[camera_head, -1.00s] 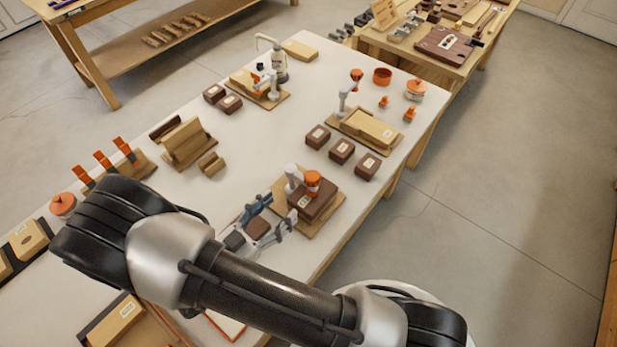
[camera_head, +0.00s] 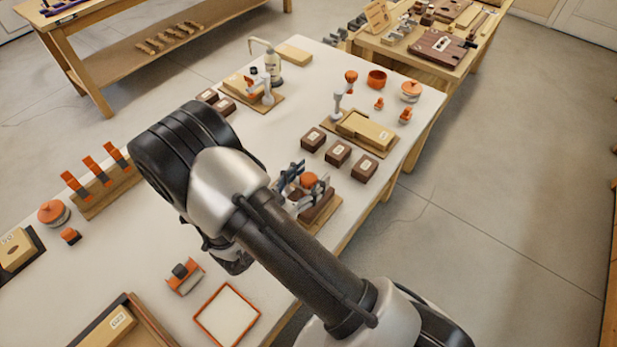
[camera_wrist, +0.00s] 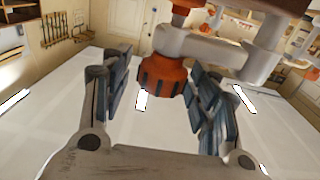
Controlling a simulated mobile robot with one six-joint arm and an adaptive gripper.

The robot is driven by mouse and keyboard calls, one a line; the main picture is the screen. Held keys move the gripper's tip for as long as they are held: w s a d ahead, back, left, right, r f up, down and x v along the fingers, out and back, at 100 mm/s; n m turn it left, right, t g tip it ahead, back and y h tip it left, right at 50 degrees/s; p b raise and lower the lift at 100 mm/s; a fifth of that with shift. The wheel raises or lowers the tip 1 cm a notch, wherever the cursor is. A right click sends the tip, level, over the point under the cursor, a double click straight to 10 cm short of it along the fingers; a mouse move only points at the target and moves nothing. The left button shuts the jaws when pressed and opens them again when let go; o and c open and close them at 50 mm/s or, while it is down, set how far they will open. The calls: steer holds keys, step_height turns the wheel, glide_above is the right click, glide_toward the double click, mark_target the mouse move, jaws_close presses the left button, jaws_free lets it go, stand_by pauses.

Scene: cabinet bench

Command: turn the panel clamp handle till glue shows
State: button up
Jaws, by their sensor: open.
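My gripper (camera_head: 304,186) is at the clamp at the front right of the bench, with its fingers open. In the wrist view my gripper (camera_wrist: 157,80) has one finger on each side of the clamp's ribbed orange handle (camera_wrist: 163,76). A gap shows at the left finger; I cannot tell whether the right finger touches. The handle also shows in the head view (camera_head: 309,180), partly behind the fingers. The clamp's pale grey arm (camera_wrist: 205,47) reaches in from the right. A dark brown panel (camera_head: 318,210) lies beneath, mostly hidden. I see no glue.
Several brown blocks (camera_head: 338,153) stand just behind the clamp. A orange-rimmed tray (camera_head: 227,314) lies in front. The bench centre is partly clear.

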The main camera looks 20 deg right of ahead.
steer(key=c, duration=1.1)
steer(key=shift+m+g+h, duration=0.3)
steer(key=shift+m+g, duration=0.1)
steer(key=shift+g, duration=0.1)
steer(key=m+g+h, duration=0.1)
steer(key=m+g, duration=0.1)
steer(key=g, duration=0.1)
steer(key=shift+m+g+h, duration=0.3)
steer(key=shift+g, duration=0.1)
steer(key=shift+m+g+h+b, duration=0.4)
steer(key=shift+m+g, duration=1)
steer(key=shift+g, duration=0.7)
